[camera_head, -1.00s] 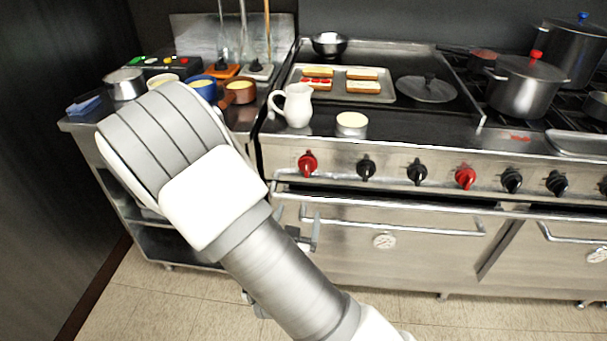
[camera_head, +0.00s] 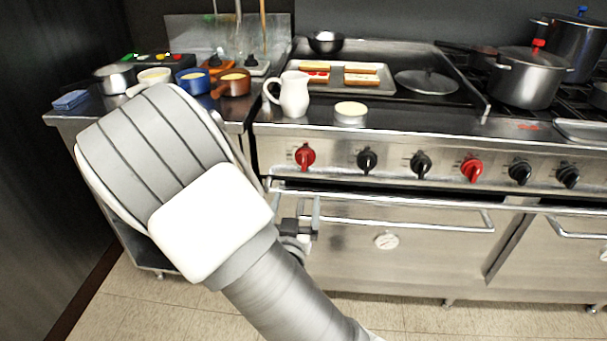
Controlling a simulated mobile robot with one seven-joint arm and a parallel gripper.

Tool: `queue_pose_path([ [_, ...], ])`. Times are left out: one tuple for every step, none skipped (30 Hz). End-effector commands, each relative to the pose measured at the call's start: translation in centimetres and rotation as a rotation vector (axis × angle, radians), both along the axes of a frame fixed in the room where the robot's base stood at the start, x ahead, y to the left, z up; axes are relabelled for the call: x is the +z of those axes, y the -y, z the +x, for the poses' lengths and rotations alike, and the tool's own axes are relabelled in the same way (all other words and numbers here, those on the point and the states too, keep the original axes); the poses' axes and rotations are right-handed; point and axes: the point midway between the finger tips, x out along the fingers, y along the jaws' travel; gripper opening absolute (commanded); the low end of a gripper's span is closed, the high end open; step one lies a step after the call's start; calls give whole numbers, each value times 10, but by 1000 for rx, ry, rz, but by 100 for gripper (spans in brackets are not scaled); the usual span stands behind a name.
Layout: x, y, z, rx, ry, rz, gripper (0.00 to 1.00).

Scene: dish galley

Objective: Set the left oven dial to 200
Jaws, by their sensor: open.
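A row of knobs runs along the steel front panel of the range. The leftmost is a red knob (camera_head: 305,156); black knobs (camera_head: 367,160) and a second red knob (camera_head: 471,170) follow to its right. I cannot tell from the labels which is the left oven dial, and no numbers are readable. My gripper (camera_head: 303,222) is open and empty, below the leftmost red knob, in front of the left end of the oven door handle. It touches no knob that I can see. My forearm hides part of it.
The left oven door handle (camera_head: 420,224) juts out just below the panel. A white pitcher (camera_head: 292,95) and a small pale-topped cup (camera_head: 350,112) stand on the range edge above the knobs. A side counter with pots (camera_head: 115,77) is at left. The floor in front is clear.

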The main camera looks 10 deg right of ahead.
Motion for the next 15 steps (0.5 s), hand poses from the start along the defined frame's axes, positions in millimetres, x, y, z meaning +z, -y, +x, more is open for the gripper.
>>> queue_pose_path([
  [1,6,13,-6,5,-1,94],
  [1,8,20,-5,4,0,94],
  [1,11,28,-5,5,-2,94],
  [0,13,35,-5,5,-1,94],
  [0,14,41,-5,4,0,94],
  [0,17,49,-4,4,0,94],
  [1,20,55,-5,5,-2,94],
  [0,21,62,-4,5,-2,94],
  [0,24,70,-4,4,0,94],
  [0,26,76,-4,4,-1,94],
  [1,28,82,-4,4,-2,94],
  [0,30,90,-3,4,-1,94],
  [0,32,96,-2,3,-2,94],
  [0,33,101,-2,3,-2,94],
  [0,36,107,-3,3,-2,94],
])
